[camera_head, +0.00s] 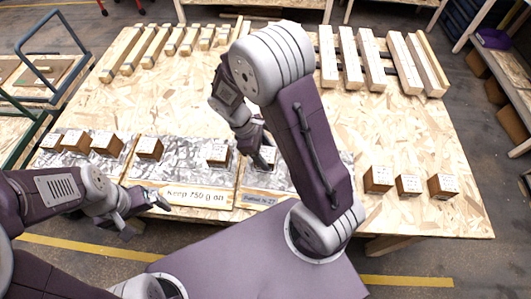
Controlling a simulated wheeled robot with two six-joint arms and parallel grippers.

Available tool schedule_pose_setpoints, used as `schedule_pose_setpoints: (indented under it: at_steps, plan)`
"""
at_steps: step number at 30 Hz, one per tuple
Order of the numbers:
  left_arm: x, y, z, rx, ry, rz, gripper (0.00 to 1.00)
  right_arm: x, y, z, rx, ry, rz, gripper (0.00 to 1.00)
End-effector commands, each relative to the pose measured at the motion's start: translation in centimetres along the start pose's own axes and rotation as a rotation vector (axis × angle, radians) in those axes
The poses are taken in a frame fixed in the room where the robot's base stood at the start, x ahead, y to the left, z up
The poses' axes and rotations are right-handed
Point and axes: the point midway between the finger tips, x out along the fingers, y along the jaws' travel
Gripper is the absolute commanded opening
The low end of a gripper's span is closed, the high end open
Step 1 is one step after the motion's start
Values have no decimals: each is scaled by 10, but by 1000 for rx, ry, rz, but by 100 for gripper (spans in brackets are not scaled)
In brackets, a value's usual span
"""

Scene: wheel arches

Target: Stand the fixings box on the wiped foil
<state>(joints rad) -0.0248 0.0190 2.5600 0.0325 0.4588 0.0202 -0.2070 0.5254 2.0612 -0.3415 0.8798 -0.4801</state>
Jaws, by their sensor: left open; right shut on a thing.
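Crinkled foil sheets lie along the near part of the table: a left one (72,165), a middle one (180,172) and a right one (338,163). I cannot tell which is wiped. My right gripper (261,151) is shut on a small brown box with a white top (266,158), over the left part of the right foil. Whether the box touches the foil is unclear. Another box (218,155) stands on the middle foil, near its right edge. My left gripper (150,203) is open and empty at the table's near edge, left of the "Keep 750 g on" label (196,196).
Several similar boxes stand at left, including one (149,148) on the middle foil. Three boxes (408,186) stand on bare board at right. Wooden bars (368,62) lie along the back. A second label (262,200) fronts the right foil. My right arm hides part of that foil.

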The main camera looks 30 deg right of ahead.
Motion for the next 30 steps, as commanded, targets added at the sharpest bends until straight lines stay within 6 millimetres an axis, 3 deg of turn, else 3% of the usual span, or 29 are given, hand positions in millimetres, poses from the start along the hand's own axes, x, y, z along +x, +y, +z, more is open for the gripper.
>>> schedule_pose_setpoints:
  at_steps: [1,3,14,24,30]
  plan:
    - [0,0,0,0,0,0,100,1,0,0,0,0,0,62]
    - [0,0,0,0,0,0,100,1,0,0,0,0,0,78]
    - [-3,0,0,0,0,0,100,-6,0,2,1,1,1,78]
    - [-20,0,-2,0,0,0,100,-89,1,1,1,4,3,78]
    - [-24,0,-2,0,0,0,100,-118,0,1,0,0,1,78]
